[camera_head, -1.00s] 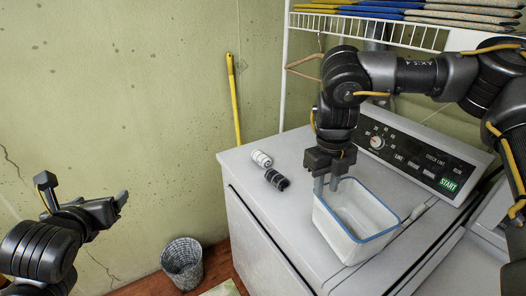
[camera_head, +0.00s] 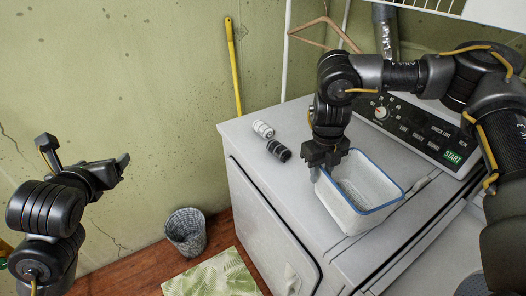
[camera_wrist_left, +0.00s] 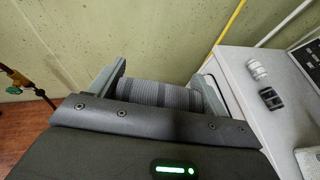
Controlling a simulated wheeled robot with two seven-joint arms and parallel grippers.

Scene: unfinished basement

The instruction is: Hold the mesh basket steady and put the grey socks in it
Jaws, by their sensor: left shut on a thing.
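Grey ribbed socks (camera_wrist_left: 160,93), rolled up, sit between the fingers of my left gripper (camera_head: 86,158) in the left wrist view. That gripper is shut on them, left of the washer and apart from it; the socks are not clearly visible in the head view. A white basket (camera_head: 362,222) with a blue rim stands upright on the washer; I cannot make out mesh on its outer walls. My right gripper (camera_head: 322,170) points down at its left rim. Its fingertips are partly hidden, so its grip on the rim is unclear.
A white roll (camera_head: 263,130) and a black roll (camera_head: 279,151) lie on the washer top (camera_head: 245,133), left of the basket. A grey woven bin (camera_head: 186,232) stands on the floor beside a green patterned mat (camera_head: 212,276). A yellow pole (camera_head: 234,68) leans on the wall.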

